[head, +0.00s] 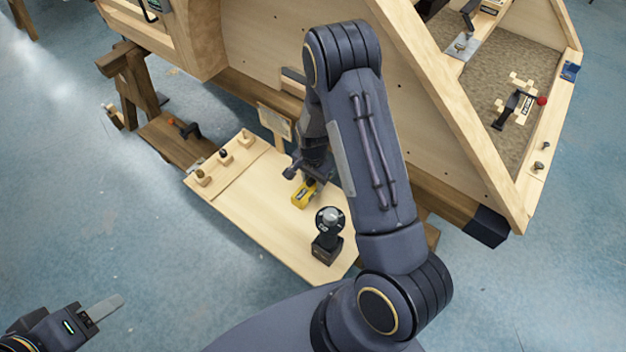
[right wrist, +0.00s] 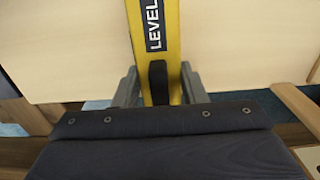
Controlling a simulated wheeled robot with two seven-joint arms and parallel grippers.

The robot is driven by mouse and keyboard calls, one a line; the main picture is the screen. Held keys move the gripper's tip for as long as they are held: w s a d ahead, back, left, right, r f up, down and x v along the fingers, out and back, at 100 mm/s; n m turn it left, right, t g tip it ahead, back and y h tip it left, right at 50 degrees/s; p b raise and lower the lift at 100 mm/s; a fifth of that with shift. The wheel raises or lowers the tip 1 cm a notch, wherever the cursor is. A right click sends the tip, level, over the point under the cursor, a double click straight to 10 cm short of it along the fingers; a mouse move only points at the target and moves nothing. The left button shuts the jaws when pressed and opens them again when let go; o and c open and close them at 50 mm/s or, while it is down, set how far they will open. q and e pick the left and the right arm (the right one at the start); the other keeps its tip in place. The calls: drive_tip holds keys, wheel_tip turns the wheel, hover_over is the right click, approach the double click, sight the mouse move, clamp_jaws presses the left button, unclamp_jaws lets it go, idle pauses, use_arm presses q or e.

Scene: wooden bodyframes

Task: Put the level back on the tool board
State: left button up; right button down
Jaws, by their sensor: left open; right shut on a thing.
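The level (head: 304,194) is yellow and shows over the light wooden board (head: 262,222) in the head view. In the right wrist view the level (right wrist: 153,35) runs up the picture, its dark "LEVEL" label readable. My right gripper (right wrist: 158,88) is shut on it, one finger on each side. In the head view my right arm hides much of this gripper (head: 308,178). I cannot tell whether the level touches the board. My left gripper (head: 104,310) is open and empty above the floor at the lower left, only partly in view.
A black tool with a round top (head: 328,235) stands on the board's near right part. Several small wooden pegs (head: 224,157) stand along its left edge. A large wooden frame (head: 440,110) rises behind and to the right. A dark wooden trestle (head: 135,90) stands at left. The left floor is clear.

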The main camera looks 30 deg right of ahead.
drive_tip(key=shift+r, duration=0.1)
drive_tip(key=c, duration=0.9)
unclamp_jaws()
